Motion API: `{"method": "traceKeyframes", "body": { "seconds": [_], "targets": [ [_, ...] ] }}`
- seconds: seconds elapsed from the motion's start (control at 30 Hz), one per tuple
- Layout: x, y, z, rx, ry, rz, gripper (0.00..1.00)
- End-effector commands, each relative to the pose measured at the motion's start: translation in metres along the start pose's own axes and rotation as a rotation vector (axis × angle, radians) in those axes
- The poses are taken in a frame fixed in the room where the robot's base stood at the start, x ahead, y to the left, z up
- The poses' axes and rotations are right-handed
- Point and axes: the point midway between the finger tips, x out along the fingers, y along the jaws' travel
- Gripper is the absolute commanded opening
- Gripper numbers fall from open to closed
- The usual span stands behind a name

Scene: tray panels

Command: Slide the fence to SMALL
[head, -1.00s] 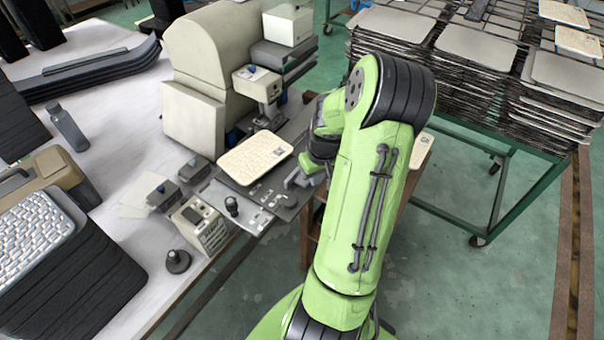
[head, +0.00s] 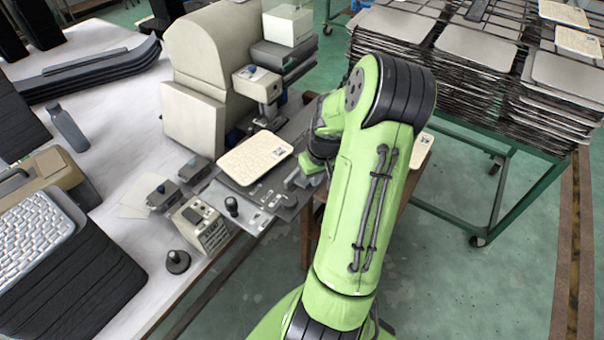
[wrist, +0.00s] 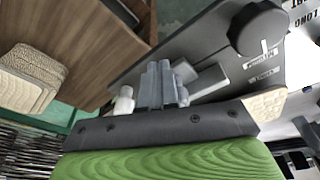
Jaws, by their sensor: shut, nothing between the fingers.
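The dark plate (head: 228,182) juts from the bench's right edge and carries a cream tray panel (head: 255,158). Its small pale labels lie near a black knob (head: 232,205). In the wrist view, the knob (wrist: 258,28) stands beside labels that seem to read MEDIUM and SMALL (wrist: 262,75). A grey bar (wrist: 208,82), apparently the fence, lies on the plate below the labels. My gripper (wrist: 162,82) is shut and empty, its fingers just left of the bar; I cannot tell if they touch. In the head view my gripper (head: 298,180) is at the plate's right edge, partly hidden by my arm.
A beige machine (head: 205,60) stands behind the plate. A small control box (head: 203,225) and a dark round knob (head: 177,261) are on the bench to the left. A green cart (head: 450,215) with stacked panels is at the right.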

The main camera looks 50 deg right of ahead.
Motion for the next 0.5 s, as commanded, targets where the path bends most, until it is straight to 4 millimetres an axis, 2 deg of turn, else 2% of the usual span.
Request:
{"method": "traceKeyframes", "body": {
  "seconds": [0.5],
  "targets": [
    [0.0012, -0.0033, -0.0057, 0.000, 0.001, 0.000, 0.00]
  ]
}}
